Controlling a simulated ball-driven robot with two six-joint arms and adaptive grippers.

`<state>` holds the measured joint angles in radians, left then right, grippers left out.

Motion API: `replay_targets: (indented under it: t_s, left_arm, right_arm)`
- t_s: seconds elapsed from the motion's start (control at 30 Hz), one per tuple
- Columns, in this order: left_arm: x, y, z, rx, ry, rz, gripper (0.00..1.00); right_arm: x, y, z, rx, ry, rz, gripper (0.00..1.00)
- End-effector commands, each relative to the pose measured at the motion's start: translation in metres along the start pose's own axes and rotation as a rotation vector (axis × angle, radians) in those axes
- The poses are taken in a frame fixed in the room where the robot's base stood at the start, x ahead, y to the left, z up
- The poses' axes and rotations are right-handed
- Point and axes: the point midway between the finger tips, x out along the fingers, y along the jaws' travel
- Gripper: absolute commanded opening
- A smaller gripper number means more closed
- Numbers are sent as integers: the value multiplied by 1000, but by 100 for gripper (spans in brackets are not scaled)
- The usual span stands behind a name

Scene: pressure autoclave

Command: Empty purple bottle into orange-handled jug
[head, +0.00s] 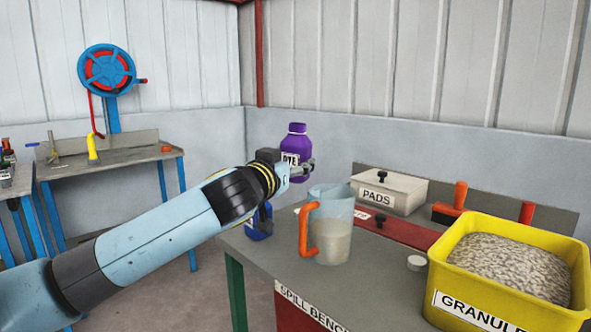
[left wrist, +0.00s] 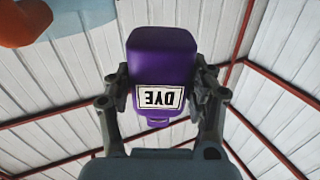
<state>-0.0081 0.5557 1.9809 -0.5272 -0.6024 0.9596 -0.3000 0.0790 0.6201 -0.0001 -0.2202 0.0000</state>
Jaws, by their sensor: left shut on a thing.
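The purple bottle (head: 295,142), with a white DYE label, is upright in the air, behind and a little left of the jug's top. My left gripper (head: 302,171) is shut on it. In the left wrist view the bottle (left wrist: 160,62) sits between both fingers (left wrist: 160,88), its label upside down. The clear jug (head: 333,230) with the orange handle (head: 305,232) stands on the bench, the handle toward the left, with a cloudy beige content in its lower part. Part of the jug (left wrist: 75,15) and its handle (left wrist: 25,22) show at the wrist view's top left. My right gripper is out of view.
A blue container (head: 260,226) is partly hidden behind my left arm. A yellow granules tub (head: 450,285), a PADS box (head: 402,190), an orange-handled tool (head: 459,200) and a small white round object (head: 417,262) are on the spill bench (head: 372,290). Its front middle is clear.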

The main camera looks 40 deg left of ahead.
Motion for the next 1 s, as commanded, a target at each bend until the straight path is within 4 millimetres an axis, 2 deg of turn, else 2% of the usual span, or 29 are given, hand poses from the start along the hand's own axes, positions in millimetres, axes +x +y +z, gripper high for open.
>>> replay_targets:
  t_s: [0.43, 0.73, 1.0]
  left_arm:
    - [0, -1, -2, -22, 2, 0, 12]
    - [0, -3, -30, -22, 3, 1, 12]
    - [0, -3, -30, -20, 1, 1, 12]
  right_arm:
    - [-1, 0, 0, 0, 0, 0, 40]
    - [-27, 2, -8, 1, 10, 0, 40]
    - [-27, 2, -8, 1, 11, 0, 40]
